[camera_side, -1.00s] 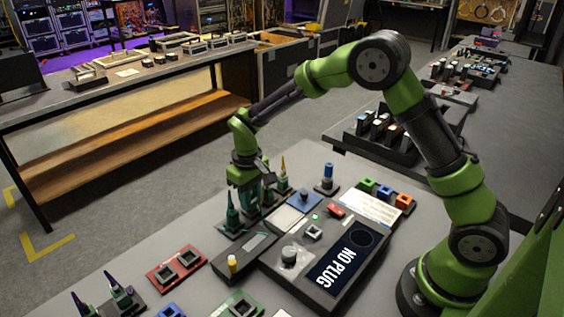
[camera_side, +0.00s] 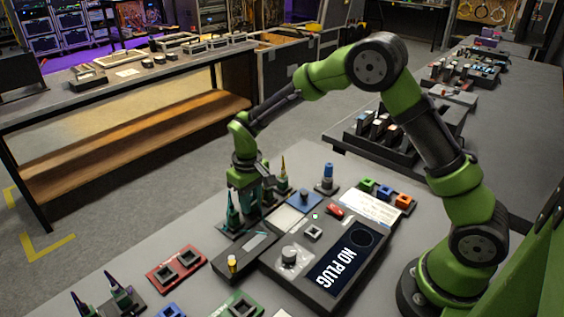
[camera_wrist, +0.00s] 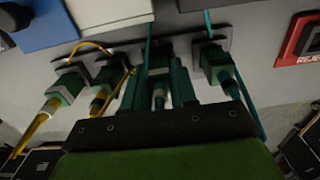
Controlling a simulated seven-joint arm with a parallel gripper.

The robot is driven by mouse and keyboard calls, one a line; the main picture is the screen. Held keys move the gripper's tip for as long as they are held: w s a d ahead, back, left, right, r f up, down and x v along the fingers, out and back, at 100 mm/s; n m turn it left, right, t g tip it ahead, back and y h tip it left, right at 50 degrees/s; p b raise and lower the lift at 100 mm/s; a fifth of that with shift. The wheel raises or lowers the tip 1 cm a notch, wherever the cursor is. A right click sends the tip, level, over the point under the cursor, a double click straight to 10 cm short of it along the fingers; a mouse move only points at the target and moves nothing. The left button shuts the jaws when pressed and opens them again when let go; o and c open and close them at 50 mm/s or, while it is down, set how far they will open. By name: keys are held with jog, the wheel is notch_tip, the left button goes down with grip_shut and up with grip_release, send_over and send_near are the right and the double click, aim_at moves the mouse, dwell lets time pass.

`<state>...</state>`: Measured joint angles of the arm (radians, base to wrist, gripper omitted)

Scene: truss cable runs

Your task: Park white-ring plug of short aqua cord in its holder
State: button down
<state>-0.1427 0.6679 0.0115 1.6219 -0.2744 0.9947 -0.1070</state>
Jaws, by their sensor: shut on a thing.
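My gripper (camera_wrist: 156,95) is at the middle of the wrist view, its two green fingers shut on a dark teal plug (camera_wrist: 158,92). An aqua cord rises from behind that plug. A second teal plug with an aqua cord stands in the holder (camera_wrist: 215,52) to the right. In the side view my gripper (camera_side: 254,196) is low over the row of holders, between an upright aqua-tipped plug (camera_side: 232,212) and a yellow-tipped plug (camera_side: 283,178).
Two plugs with yellow cords (camera_wrist: 60,92) stand close left of my fingers. A tester box reading NO PLUG (camera_side: 340,268) lies nearby, with a dark box (camera_side: 245,256) and a red double socket (camera_side: 177,268). A blue-topped plug (camera_side: 327,177) stands behind.

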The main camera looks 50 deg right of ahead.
dwell(0.4)
jog(key=c, duration=0.8)
grip_release()
jog(key=shift+r, duration=2.5)
jog(key=shift+r, duration=2)
jog(key=shift+w, duration=0.1)
